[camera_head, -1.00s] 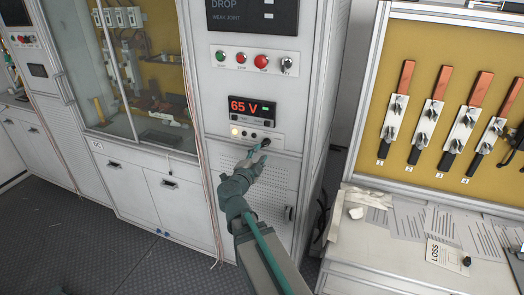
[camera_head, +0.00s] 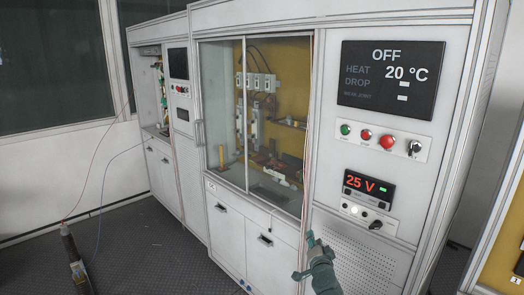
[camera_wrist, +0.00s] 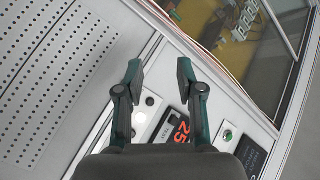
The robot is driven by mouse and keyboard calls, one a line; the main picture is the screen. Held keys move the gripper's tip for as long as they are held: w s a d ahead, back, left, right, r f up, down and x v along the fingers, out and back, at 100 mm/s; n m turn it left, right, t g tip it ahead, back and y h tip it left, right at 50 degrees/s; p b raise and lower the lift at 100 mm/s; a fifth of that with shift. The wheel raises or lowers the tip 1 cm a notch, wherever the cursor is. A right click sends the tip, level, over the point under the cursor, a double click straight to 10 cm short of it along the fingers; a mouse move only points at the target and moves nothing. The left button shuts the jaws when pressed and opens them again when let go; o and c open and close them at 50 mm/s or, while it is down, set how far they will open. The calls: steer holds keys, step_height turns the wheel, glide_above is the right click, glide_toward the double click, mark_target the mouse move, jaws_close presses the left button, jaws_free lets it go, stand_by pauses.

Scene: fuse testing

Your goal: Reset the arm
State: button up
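My gripper (camera_head: 305,255) is low in the head view, in front of the test cabinet (camera_head: 385,265) and left of its perforated panel. In the wrist view my gripper (camera_wrist: 158,70) has its two dark green fingers spread apart with nothing between them. The wrist view shows the cabinet front tilted, with the red voltage display (camera_wrist: 181,130) partly hidden behind the right finger. The rest of my arm is mostly below the head view's edge.
The voltage display reads 25 V (camera_head: 368,187), above a black knob (camera_head: 376,225). The upper screen (camera_head: 390,78) reads OFF and 20 °C. A glass-fronted compartment (camera_head: 222,110) is to the left. Open floor (camera_head: 165,255) lies front left. A cabled cylindrical tool (camera_head: 72,252) is at far left.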

steer(key=s+a+f+n+g+y, duration=0.1)
steer(key=s+a+f+n+g, duration=0.25)
steer(key=f, duration=0.65)
steer(key=s+a+f+n+g+y, duration=0.15)
steer(key=s+f+g, duration=0.25)
steer(key=s+f, duration=0.45)
steer(key=s+a+f+n+g+y, duration=0.2)
steer(key=s+a+f+g, duration=0.15)
steer(key=f, duration=0.85)
steer(key=s+d+f+n+g+h, duration=0.1)
steer(key=s+f+g, duration=0.3)
steer(key=s, duration=0.8)
steer(key=s+d+f+n+g+h, duration=0.1)
steer(key=s+d+f+g, duration=0.2)
steer(key=s+f, duration=0.5)
steer(key=s+d+f+n+g+h, duration=0.1)
steer(key=s+f+g, duration=0.4)
steer(key=s, duration=1.3)
steer(key=shift+d+f+g+h, duration=0.45)
steer(key=shift+d+f, duration=0.25)
steer(key=shift+d, duration=0.15)
